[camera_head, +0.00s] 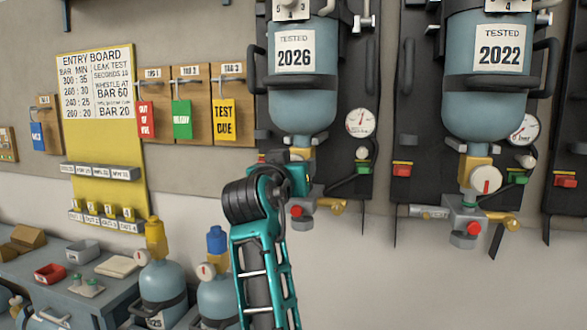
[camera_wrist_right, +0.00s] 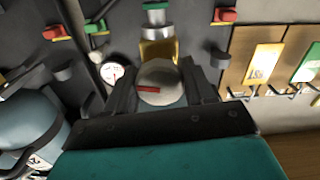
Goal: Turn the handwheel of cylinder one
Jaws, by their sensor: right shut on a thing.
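A blue cylinder (camera_head: 303,105) with a "TESTED 2026" label hangs upside down on the wall, its valve at the bottom. My right gripper (camera_head: 298,172) is at this valve, and my arm hides the handwheel in the head view. In the right wrist view, the round grey handwheel (camera_wrist_right: 165,73) with a red mark sits between the two dark fingers of my right gripper (camera_wrist_right: 162,88), which is shut on it. The red mark points left, roughly level. My left gripper is not in view.
A second hanging cylinder (camera_head: 484,112), labelled 2022, has its own handwheel (camera_head: 486,179) to the right. Gauge (camera_head: 360,122) and hoses are close to my gripper. Tags hang beside a yellow entry board (camera_head: 107,140). Standing cylinders (camera_head: 163,285) and a bench are lower left.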

